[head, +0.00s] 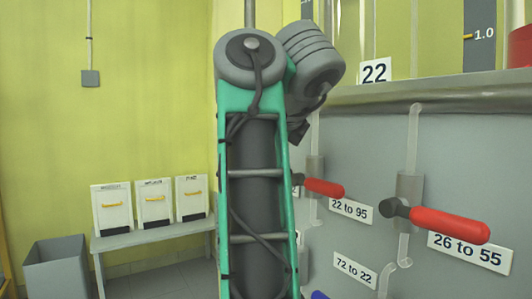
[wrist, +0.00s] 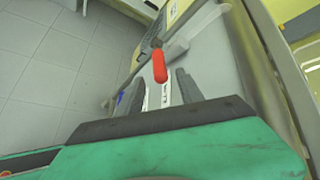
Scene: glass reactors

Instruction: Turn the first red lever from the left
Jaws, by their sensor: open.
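Two red levers show on the grey panel in the head view. The left one (head: 323,187) sits by a "22 to 95" label, and the right, larger-looking one (head: 450,225) by "26 to 55". Both handles point right, tilted slightly down. My arm hides the panel further left, so I cannot tell if another lever is there. In the wrist view my gripper (wrist: 163,82) is open, with a red lever (wrist: 159,66) between the fingertip lines. I cannot tell how deep it lies between the fingers, or which lever it is. The head view hides my gripper.
The grey panel (head: 375,140) carries vertical pipes and a "72 to 22" label (head: 355,271). A ledge with a "22" sign (head: 375,71) runs above. At left, a bench (head: 150,236) holds three white boxes, beside a grey bin (head: 58,268). Tiled floor (wrist: 50,50) is clear.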

